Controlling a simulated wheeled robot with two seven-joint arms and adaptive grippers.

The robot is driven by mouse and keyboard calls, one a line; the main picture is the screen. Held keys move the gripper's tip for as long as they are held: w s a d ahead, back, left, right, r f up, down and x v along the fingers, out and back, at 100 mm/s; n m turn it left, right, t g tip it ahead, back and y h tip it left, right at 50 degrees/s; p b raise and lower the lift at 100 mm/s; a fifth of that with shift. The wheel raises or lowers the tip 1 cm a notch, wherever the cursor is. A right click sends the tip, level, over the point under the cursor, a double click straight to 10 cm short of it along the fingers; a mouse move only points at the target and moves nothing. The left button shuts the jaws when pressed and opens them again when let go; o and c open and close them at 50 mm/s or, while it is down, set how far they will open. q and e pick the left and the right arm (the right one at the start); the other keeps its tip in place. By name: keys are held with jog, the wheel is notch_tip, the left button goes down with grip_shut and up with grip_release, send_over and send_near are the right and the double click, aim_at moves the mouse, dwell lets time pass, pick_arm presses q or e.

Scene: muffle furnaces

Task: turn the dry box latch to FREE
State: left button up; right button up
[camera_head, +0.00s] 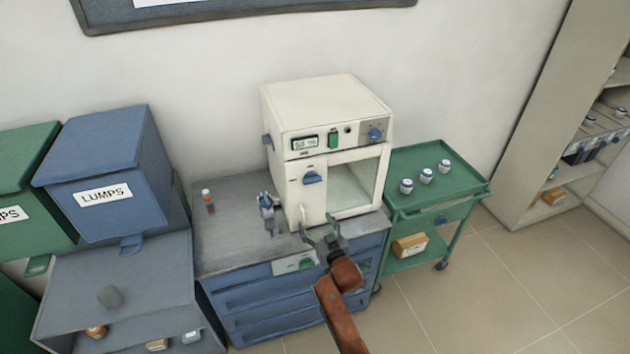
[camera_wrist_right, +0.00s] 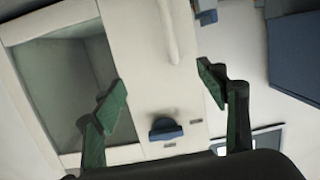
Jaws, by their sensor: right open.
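The dry box (camera_head: 300,112) is a cream cabinet on a counter, with an open-fronted chamber on its right and a pale front panel on its left. The blue latch knob (camera_head: 312,178) is on that panel, above a vertical handle (camera_head: 302,214). In the right wrist view the latch (camera_wrist_right: 165,130) appears between and beyond the fingers, with its bar roughly level. Its label is too small to read. My right gripper (camera_head: 325,238) is open and empty, in front of and below the latch, apart from it. It also shows open in the wrist view (camera_wrist_right: 165,92). My left gripper is out of view.
A small blue-grey device (camera_head: 267,205) and a small bottle (camera_head: 207,200) stand on the counter (camera_head: 225,240) left of the dry box. A green cart (camera_head: 440,192) with three small jars is at right. A blue LUMPS bin (camera_head: 100,165) is at left. Open floor lies at lower right.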

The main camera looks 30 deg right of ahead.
jog(key=t+h, duration=0.1)
jog(key=t, duration=0.1)
send_near(313, 181)
jog(key=x, duration=0.2)
jog(key=shift+m, duration=0.5)
jog(key=x, duration=0.6)
jog(key=shift+f, duration=0.1)
jog(key=shift+w+d, duration=0.2)
jog(key=shift+w, duration=0.4)
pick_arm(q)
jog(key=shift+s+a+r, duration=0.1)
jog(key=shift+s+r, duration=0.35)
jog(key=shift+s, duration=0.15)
pick_arm(e)
jog(key=shift+c, duration=0.5)
jog(key=c, duration=1.1)
pick_arm(q)
jog(key=shift+p, duration=0.3)
pick_arm(e)
jog(key=shift+o, duration=0.2)
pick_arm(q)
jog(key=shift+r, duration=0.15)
